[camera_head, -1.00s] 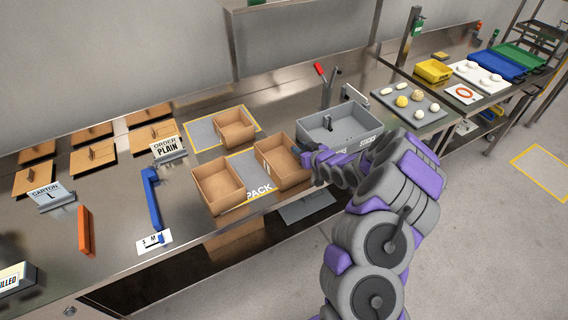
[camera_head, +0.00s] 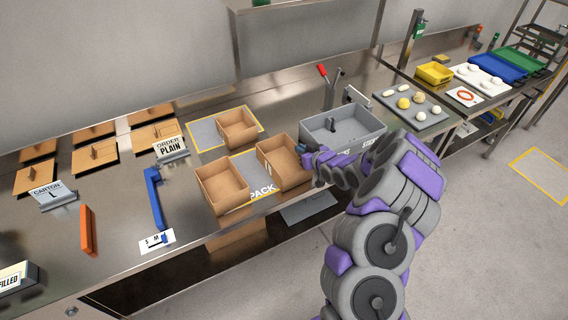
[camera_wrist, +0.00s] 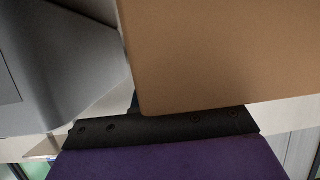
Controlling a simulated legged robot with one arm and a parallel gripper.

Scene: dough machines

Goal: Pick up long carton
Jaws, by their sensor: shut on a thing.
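The long carton (camera_head: 284,164) is an open brown box at the right side of the PACK mat (camera_head: 262,188). My gripper (camera_head: 307,160) is at its right end wall, closed on that wall; the fingertips are partly hidden by the wrist. The carton looks upright and at mat level; I cannot tell whether it is lifted. In the wrist view its brown wall (camera_wrist: 225,55) fills the upper right, right against the dark gripper edge (camera_wrist: 160,128).
Another open carton (camera_head: 221,188) stands close on the left, and a smaller one (camera_head: 237,128) behind. A grey bin (camera_head: 342,130) stands close behind my gripper. A blue tool (camera_head: 153,198) and an orange bar (camera_head: 86,230) lie left. Flat carton stacks lie at the far left.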

